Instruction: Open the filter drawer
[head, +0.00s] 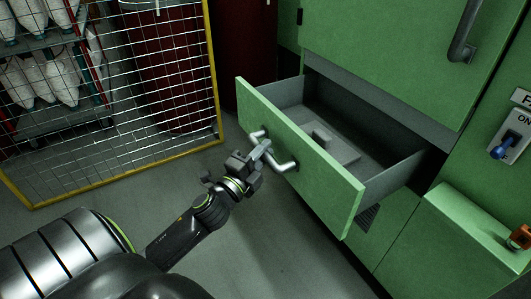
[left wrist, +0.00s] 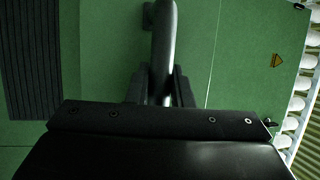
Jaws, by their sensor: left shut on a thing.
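The filter drawer (head: 304,158) is a green-fronted drawer with grey inner walls, pulled well out of the green cabinet. A grey block on a flat plate (head: 323,137) lies inside it. The drawer's pale metal bar handle (head: 282,162) is on its front. My left gripper (head: 262,150) is at the handle and shut on it. In the left wrist view the handle bar (left wrist: 164,45) runs upright between the two dark fingers (left wrist: 160,88). My right gripper is not in view.
A yellow-framed wire mesh panel (head: 115,179) stands at the left, with shelves of white spools behind it. A switch box with a blue knob (head: 500,148) is on the right. A green ledge (head: 470,225) juts out at lower right. Grey floor in front of the drawer is clear.

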